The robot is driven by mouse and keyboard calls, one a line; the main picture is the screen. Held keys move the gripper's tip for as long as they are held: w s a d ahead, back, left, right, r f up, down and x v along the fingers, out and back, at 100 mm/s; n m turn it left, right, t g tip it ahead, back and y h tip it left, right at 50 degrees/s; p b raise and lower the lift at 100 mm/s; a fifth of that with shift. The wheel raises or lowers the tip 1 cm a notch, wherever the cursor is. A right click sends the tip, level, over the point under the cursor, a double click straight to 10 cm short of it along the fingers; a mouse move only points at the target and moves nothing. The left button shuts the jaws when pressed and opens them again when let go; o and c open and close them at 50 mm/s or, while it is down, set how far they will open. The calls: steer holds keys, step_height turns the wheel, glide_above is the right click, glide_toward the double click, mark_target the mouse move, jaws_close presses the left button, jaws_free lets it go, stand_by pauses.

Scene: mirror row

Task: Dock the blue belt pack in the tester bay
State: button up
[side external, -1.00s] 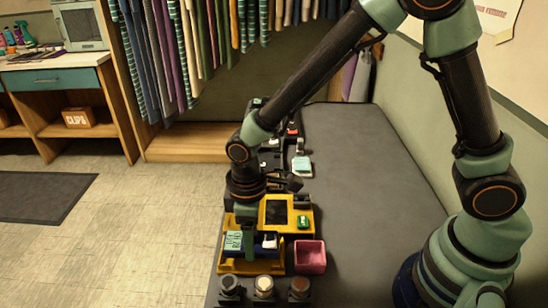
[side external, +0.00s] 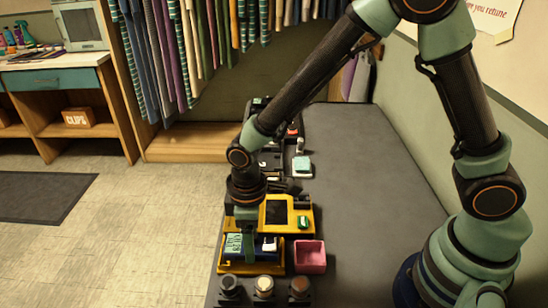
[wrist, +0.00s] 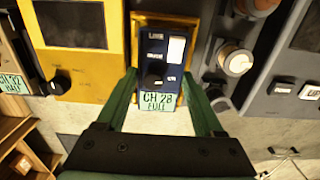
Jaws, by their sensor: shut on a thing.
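The blue belt pack (wrist: 152,47) is between the fingers of my gripper (wrist: 160,82) in the wrist view. It has a black knob, white patches and a teal label reading CH 28 FULL. The yellow tester bay (wrist: 186,22) frames the pack on its far side and flanks. In the side view the pack (side external: 266,254) lies low within the yellow bay (side external: 240,269), with my gripper (side external: 249,248) shut on it from above. I cannot tell whether it is fully seated. The yellow tester (side external: 299,229) with a dark screen stands right behind the bay.
A pink tray (side external: 310,257) sits right of the bay. Several round-topped items (side external: 264,287) stand in front. Another labelled pack (wrist: 11,84) shows at the wrist view's left edge. A teal-topped item (side external: 302,167) lies farther back. The grey bench's right side is clear.

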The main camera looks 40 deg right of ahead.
steer(key=shift+f, duration=0.6)
stand_by(0.3)
steer(key=o, duration=1.5)
steer(key=shift+o, duration=0.2)
step_height(320, 180, up, 12)
steer(key=s+d+r+m+t, duration=0.2)
steer(key=d+r+m, duration=0.2)
steer(key=d, duration=0.5)
steer(key=s+d+r+m+t, duration=0.2)
steer(key=d+r+m, duration=0.3)
steer(key=d, duration=0.4)
steer(key=shift+s+d+r+t, duration=0.25)
steer(key=shift+s+r+t, duration=0.05)
steer(key=shift+r+t, duration=0.5)
